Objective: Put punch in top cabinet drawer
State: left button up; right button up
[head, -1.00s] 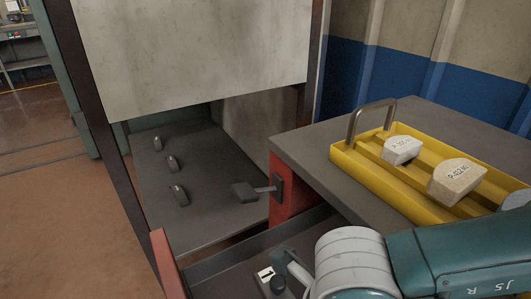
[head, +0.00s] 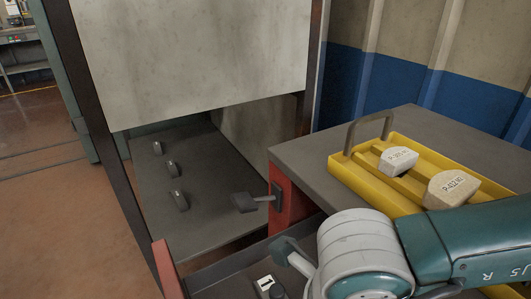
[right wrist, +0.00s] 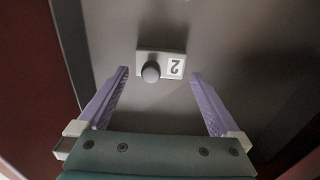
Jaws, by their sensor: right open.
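My right arm comes in from the right over the drawer and hides the gripper's jaws there. My left gripper is not in view.
A yellow tray (head: 341,171) with brake shoes (head: 453,189) stands on the grey cabinet top (head: 430,124). Behind the drawer is a machine with a pale raised panel (head: 200,60) and a grey bed bearing several small dark parts (head: 172,168).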

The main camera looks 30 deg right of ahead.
notch_tip(320, 180, up, 8)
jog(key=p, duration=0.1)
jog(key=shift+p, duration=0.4)
